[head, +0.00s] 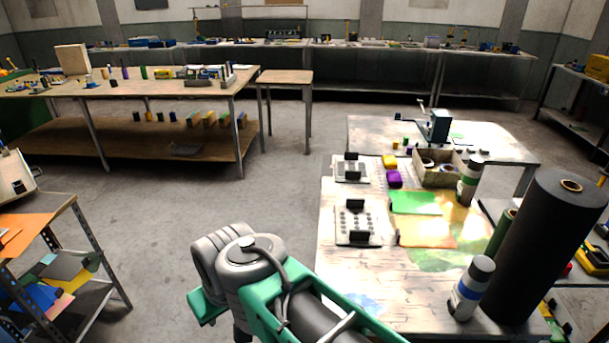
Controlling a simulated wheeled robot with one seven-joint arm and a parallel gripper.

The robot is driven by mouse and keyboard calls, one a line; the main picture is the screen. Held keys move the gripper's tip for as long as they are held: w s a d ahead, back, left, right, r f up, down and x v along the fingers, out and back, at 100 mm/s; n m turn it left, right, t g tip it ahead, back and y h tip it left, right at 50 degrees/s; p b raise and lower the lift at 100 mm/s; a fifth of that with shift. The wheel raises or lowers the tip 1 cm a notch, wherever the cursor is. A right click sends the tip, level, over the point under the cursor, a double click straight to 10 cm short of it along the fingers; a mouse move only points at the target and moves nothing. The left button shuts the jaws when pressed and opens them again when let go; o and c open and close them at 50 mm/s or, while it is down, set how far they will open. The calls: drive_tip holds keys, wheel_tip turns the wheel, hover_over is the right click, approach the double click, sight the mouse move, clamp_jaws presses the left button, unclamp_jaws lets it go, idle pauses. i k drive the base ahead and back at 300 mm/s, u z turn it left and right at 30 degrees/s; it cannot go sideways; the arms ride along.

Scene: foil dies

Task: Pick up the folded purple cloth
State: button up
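A small folded purple cloth (394,179) lies on the paint-stained worktable (345,270) at the right, towards its far end. It sits just in front of a folded yellow cloth (389,161) and beside an open box. Nothing covers the purple cloth from this view. My grey and green arm reaches up from the bottom of the head view, left of the worktable and well short of the cloth. My gripper's fingers do not show.
Beside the cloth are the open box (452,178), green sheet (414,202), orange sheet (426,232) and two plates with dark blocks (358,224). Bottles and a large black roll (545,250) stand along the right. Open floor (215,200) lies left of the table.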

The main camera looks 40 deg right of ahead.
sight(394, 178)
drive_tip(key=u, duration=0.65)
drive_tip(key=i, duration=1.75)
drive_tip(key=z, duration=1.45)
drive_tip(key=i, duration=3.6)
drive_tip(key=z, duration=3.75)
drive_tip(key=i, duration=1.55)
